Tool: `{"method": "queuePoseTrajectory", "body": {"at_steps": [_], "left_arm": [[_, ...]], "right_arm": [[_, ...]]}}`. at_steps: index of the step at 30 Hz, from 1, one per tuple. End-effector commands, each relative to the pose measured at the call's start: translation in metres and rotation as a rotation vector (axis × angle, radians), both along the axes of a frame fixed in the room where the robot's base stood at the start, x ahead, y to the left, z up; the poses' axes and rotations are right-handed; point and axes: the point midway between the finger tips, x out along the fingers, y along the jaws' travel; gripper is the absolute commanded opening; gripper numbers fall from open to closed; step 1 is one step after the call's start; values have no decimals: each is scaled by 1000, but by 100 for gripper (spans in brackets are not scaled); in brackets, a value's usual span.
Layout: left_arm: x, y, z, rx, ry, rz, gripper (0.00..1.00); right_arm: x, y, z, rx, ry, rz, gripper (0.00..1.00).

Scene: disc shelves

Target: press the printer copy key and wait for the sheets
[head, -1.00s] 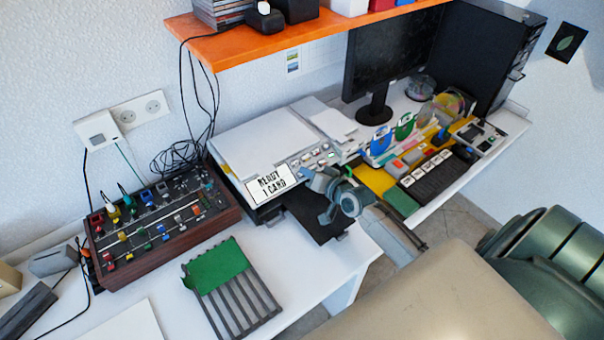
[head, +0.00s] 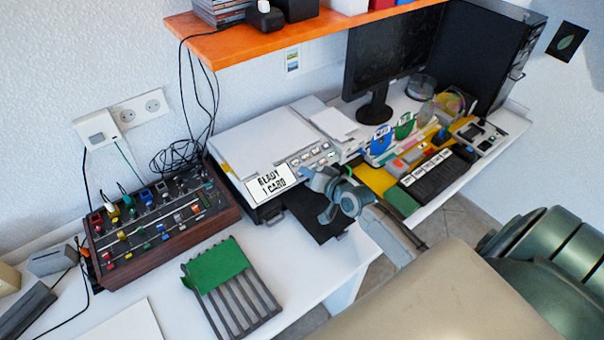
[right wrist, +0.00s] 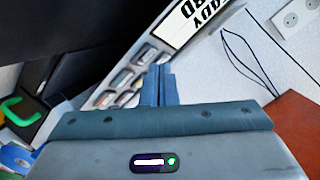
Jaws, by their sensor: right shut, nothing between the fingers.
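The white printer (head: 262,140) stands on the desk, its front sign (head: 270,182) reading "READY 1 CARD". A row of small keys (head: 315,153) lies along its front panel; the keys also show in the right wrist view (right wrist: 122,82). My right gripper (head: 306,172) is shut and empty at the panel's front, just below the keys in the picture. In the right wrist view its fingertips (right wrist: 158,70) overlap the panel beside the keys; I cannot tell whether they touch it. A dark tray (head: 312,222) juts from the printer, partly behind my gripper. My left gripper is out of view.
A knob-covered mixer (head: 160,230) and a slotted grey rack with a green sheet (head: 215,267) stand to the left. A monitor (head: 385,65) and disc trays with coloured parts (head: 405,165) stand to the right. An orange shelf (head: 280,40) hangs above.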

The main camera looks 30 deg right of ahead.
Motion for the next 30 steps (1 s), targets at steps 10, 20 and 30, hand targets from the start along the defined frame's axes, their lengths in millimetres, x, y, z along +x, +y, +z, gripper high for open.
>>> {"method": "queuePoseTrajectory", "body": {"at_steps": [10, 20, 30], "left_arm": [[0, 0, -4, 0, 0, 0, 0], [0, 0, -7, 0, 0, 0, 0], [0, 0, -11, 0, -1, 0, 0]], "right_arm": [[2, 0, -4, 0, 0, 0, 0], [3, 0, -6, 0, 0, 0, 0], [5, 0, -10, 1, 0, 0, 0]]}}
